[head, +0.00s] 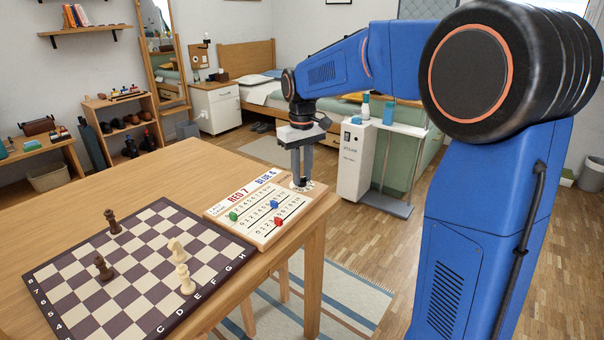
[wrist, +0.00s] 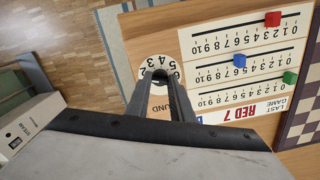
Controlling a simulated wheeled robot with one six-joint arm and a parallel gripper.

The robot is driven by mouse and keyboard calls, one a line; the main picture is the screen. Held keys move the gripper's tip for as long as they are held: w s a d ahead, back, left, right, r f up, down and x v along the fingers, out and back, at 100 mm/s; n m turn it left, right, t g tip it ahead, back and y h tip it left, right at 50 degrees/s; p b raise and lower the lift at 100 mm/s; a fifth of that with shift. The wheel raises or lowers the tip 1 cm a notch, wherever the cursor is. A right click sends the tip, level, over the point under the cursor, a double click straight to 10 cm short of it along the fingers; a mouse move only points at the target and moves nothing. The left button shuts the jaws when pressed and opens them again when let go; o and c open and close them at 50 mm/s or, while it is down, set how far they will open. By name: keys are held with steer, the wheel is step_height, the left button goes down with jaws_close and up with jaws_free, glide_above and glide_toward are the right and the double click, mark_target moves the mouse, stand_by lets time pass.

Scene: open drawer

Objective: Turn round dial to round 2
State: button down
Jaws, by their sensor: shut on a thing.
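The round dial (head: 310,186) is a white numbered disc at the far right corner of the wooden scoreboard (head: 262,241). In the wrist view the dial (wrist: 148,66) shows digits around its rim, with "ROUND" printed beside it. My gripper (head: 302,183) points straight down over the dial. In the wrist view its fingers (wrist: 160,76) are closed on the dial's knob at the centre. The fingers hide the knob and part of the digits, so I cannot tell which number is set.
The scoreboard carries green (head: 233,216), blue (head: 274,204) and red (head: 278,222) sliding markers on number rows. A chessboard (head: 62,283) with several pieces lies to the left on the wooden table (head: 180,172). The scoreboard sits near the table's right edge.

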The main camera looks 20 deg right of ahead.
mark_target(302, 178)
steer(key=shift+m, duration=0.7)
steer(key=c, duration=1.5)
jaws_free()
steer(key=shift+c, duration=0.2)
steer(key=shift+r, duration=0.1)
step_height(302, 178, up, 17)
steer(key=shift+r, duration=0.1)
